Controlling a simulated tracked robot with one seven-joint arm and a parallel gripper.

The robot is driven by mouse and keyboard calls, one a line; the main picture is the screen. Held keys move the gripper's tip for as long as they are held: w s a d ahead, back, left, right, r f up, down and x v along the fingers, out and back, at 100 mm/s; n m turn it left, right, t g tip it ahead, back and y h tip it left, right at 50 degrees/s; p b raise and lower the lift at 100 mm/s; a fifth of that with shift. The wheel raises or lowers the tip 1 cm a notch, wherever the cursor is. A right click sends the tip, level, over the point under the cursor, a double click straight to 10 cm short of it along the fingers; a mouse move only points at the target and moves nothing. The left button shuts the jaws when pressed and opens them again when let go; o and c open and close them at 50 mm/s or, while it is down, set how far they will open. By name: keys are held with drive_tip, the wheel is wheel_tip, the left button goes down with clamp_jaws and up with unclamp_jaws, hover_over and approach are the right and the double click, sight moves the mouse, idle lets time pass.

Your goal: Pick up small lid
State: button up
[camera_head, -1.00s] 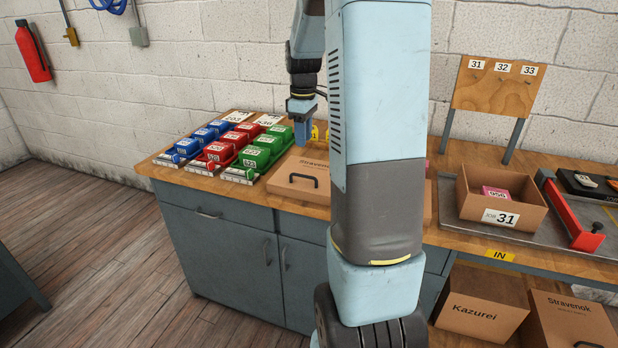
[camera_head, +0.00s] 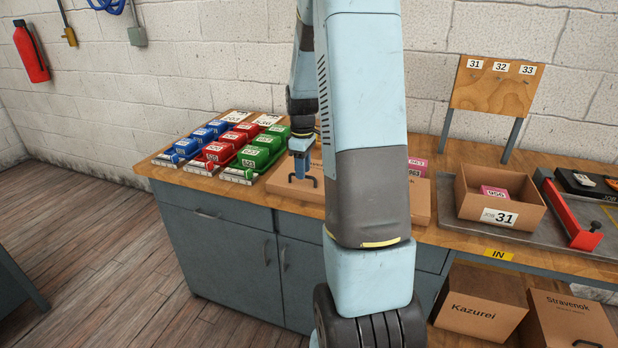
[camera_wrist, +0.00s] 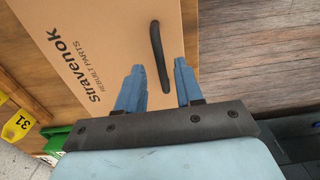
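The small lid is a flat brown cardboard lid (camera_head: 283,186) marked Stravenok, with a black handle. It lies at the bench's front edge, right of the coloured bins; my arm hides part of that area in the head view. In the wrist view the lid (camera_wrist: 105,35) fills the upper middle, and its handle (camera_wrist: 157,50) runs lengthwise. My gripper (camera_head: 301,172) is over the lid near the handle. In the wrist view my gripper (camera_wrist: 159,64) is open and empty, its fingers either side of the handle's near end in the picture. Their height above it is unclear.
Blue, red and green bins (camera_head: 219,151) stand left of the lid. A cardboard piece (camera_head: 420,201) shows right of my arm, with pink boxes (camera_head: 418,166) behind it. An open box marked 31 (camera_head: 512,218) stands further right. The floor before the bench is clear.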

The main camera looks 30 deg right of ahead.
sight(284, 182)
drive_tip(key=shift+a+f, duration=0.1)
drive_tip(key=shift+f, duration=1.6)
drive_tip(key=shift+c, duration=0.5)
clamp_jaws()
